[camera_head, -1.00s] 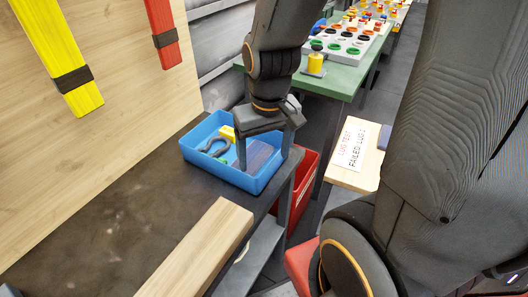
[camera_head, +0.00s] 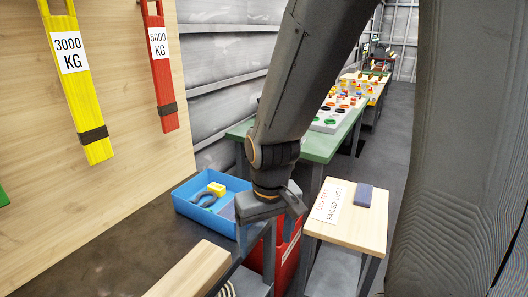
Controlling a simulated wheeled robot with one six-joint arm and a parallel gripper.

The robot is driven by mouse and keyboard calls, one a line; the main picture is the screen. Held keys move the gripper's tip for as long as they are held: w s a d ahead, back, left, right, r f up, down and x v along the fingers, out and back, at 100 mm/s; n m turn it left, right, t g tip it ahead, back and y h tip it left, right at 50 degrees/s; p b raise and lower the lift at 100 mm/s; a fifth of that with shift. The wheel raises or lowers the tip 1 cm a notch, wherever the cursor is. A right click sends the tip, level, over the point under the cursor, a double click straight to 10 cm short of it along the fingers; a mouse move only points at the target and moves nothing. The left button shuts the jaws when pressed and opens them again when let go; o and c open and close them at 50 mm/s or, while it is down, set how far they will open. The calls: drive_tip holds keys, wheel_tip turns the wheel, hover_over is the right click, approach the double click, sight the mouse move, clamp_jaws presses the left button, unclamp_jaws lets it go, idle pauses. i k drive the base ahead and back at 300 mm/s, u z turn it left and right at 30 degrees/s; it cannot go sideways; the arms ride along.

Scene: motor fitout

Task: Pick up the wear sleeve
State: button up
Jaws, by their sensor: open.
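No label marks the wear sleeve. A flat blue-grey piece (camera_head: 228,211) lies in the blue bin (camera_head: 204,218), partly hidden behind my gripper. A similar dark blue-grey block (camera_head: 364,195) lies on a small wooden-topped table to the right. I cannot tell from looks alone which is the sleeve. My gripper (camera_head: 270,217) points down at the right end of the bin, its jaws open. Nothing shows between the fingers. The gripper hides the bin's right end, and its height over the contents is unclear.
The bin also holds a dark shackle (camera_head: 204,198) and a yellow piece (camera_head: 216,189). A wooden beam (camera_head: 190,270) lies on the dark bench in front. A white sign (camera_head: 328,203) lies on the small table. A red container (camera_head: 285,255) stands below the bench's right edge.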

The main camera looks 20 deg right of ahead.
sight(363, 196)
drive_tip(key=z, duration=3.35)
drive_tip(key=i, duration=1.3)
drive_tip(key=u, duration=3.3)
